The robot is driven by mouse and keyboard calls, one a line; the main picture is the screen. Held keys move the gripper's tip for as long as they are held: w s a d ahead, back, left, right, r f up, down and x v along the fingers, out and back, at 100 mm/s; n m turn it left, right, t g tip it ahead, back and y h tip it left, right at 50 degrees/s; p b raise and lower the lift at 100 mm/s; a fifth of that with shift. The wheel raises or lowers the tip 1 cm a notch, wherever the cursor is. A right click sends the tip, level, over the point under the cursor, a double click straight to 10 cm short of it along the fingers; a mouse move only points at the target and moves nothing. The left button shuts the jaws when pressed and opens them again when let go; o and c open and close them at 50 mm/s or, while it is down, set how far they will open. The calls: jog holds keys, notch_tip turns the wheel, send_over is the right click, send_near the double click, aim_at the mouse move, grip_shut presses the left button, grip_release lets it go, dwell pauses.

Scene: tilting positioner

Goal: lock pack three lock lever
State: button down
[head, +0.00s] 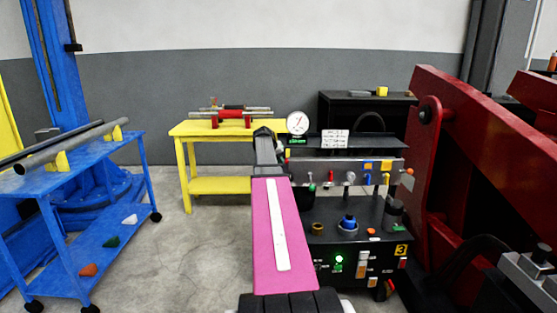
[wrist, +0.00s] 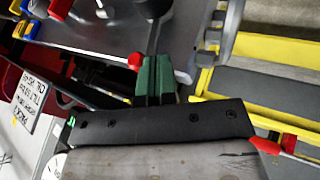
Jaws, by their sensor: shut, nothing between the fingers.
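Pack three (head: 401,250) is a dark control box with a yellow number 3 plate at its lower right front. I cannot tell which is the lock lever. In the wrist view my gripper (wrist: 154,62) has its green fingers shut and empty. A red ball knob (wrist: 134,62) is close to the left of the fingertips; I cannot tell if they touch.
A pressure gauge (head: 298,123) and a white placard (head: 335,139) stand at the back of the pack. A large red frame (head: 455,150) is close on the right. A yellow table (head: 185,150) and blue cart (head: 75,165) stand left, with clear floor between.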

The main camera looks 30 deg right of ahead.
jog(key=shift+s+d+r, duration=0.35)
jog(key=shift+d+r, duration=0.1)
jog(key=shift+d, duration=0.2)
jog(key=shift+w+a, duration=0.1)
jog(key=shift+a, duration=0.05)
jog(key=shift+w+a+f, duration=0.3)
jog(key=shift+w+a, duration=0.05)
jog(key=shift+a, duration=0.2)
